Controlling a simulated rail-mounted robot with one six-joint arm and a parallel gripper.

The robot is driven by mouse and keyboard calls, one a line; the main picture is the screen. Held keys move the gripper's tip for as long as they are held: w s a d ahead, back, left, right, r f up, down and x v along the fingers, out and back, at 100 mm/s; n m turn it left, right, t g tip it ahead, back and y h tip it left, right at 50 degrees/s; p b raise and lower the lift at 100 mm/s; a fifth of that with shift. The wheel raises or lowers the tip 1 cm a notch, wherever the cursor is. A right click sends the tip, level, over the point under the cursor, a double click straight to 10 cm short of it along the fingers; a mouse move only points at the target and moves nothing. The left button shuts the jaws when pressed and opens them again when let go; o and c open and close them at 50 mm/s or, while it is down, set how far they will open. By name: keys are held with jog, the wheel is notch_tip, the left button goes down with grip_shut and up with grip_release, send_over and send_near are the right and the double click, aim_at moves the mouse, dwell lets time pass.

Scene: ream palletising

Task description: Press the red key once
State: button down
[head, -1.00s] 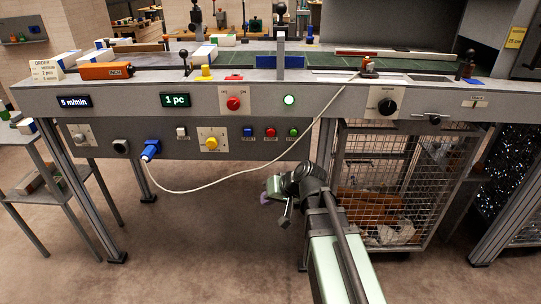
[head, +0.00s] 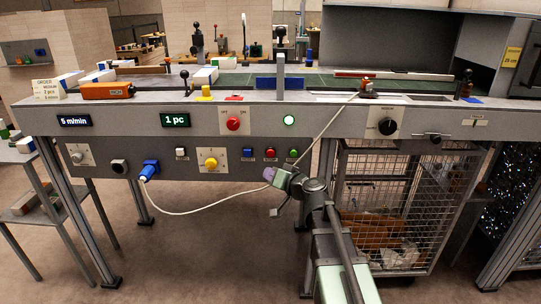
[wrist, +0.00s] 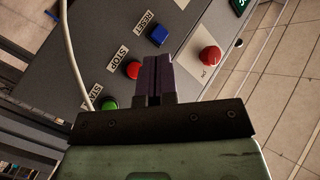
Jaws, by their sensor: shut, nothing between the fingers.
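The red key (head: 270,153), labelled STOP in the wrist view (wrist: 133,69), sits on the grey front panel between the blue RESET key (head: 248,153) and the green START key (head: 293,153). My gripper (head: 268,174) is just below the red key in the head view. In the wrist view my gripper's dark purple fingers (wrist: 154,62) are together and empty. They partly cover the red key's right edge there. I cannot tell whether they touch it or stand off from the panel.
A red rotary switch (head: 233,124) on a white plate and a yellow knob (head: 211,163) are nearby. A white cable (head: 205,211) hangs from the blue plug (head: 149,170) and passes close to my gripper. A wire cage (head: 385,215) stands below right.

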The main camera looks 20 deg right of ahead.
jog(key=w, duration=0.2)
jog(key=w+d, duration=0.1)
jog(key=w, duration=0.1)
jog(key=w+d, duration=0.1)
jog(key=w, duration=0.2)
jog(key=shift+d, duration=0.2)
jog(key=shift+w, duration=0.1)
dwell(1.6)
jog(key=shift+w+d, duration=0.15)
jog(key=shift+w, duration=0.2)
jog(key=shift+w+d, duration=0.15)
jog(key=shift+w, duration=0.3)
dwell(0.5)
jog(key=shift+s+a, duration=0.3)
jog(key=shift+s, duration=0.55)
jog(key=s, duration=0.1)
jog(key=s+a, duration=0.1)
jog(key=s, duration=0.2)
jog(key=shift+s+a, duration=0.3)
jog(key=shift+s, duration=0.05)
